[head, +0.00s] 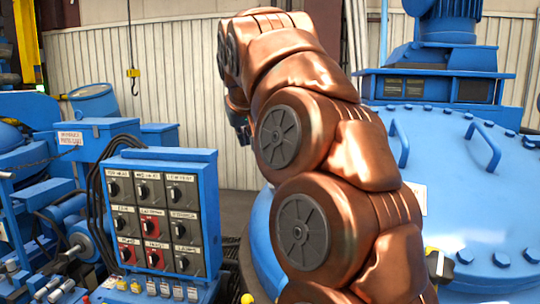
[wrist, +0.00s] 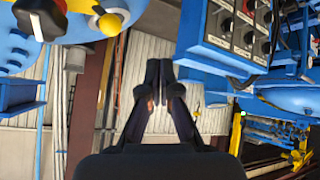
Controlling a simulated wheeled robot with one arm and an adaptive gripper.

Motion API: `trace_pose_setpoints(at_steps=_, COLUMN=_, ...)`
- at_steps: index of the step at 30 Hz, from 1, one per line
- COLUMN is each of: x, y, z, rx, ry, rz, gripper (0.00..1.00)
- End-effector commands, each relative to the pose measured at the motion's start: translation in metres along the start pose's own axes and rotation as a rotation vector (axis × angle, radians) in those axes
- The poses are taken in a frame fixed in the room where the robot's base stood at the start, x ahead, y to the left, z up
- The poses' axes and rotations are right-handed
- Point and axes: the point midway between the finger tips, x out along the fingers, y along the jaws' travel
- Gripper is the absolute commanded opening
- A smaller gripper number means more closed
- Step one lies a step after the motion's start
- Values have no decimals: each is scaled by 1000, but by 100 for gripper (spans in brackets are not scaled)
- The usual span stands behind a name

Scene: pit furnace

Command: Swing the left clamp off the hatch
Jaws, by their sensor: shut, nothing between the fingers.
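My gripper (wrist: 158,72) is in the middle of the wrist view, its two dark fingers close together with nothing between them. In the head view my copper arm hides most of it. The big blue round furnace lid (head: 470,190), with bolts and two loop handles, fills the right of the head view. At the top left of the wrist view are blue parts with a yellow ball knob (wrist: 110,24) and a dark knob (wrist: 40,18), apart from my fingers. I cannot tell whether either belongs to the left clamp. I cannot clearly make out the hatch.
A blue control panel (head: 160,215) with rotary switches stands left of my arm, and shows at the wrist view's upper right (wrist: 240,30). Blue machinery with pipes (head: 60,220) fills the far left. A pale corrugated wall (head: 170,65) lies behind, with a hanging yellow hook (head: 133,74).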

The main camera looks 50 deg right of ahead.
Motion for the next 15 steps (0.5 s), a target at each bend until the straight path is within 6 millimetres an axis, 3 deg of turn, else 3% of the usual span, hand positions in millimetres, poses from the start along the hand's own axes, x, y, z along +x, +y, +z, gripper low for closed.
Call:
trace_pose_setpoints(at_steps=1, x=-1, y=15, z=-7, rx=31, ry=25, rz=21, gripper=0)
trace_pose_setpoints(at_steps=6, x=-7, y=50, z=-23, rx=98, ry=73, rz=70, gripper=0)
trace_pose_setpoints(at_steps=15, x=-13, y=65, z=-28, rx=126, ry=94, rz=91, gripper=0)
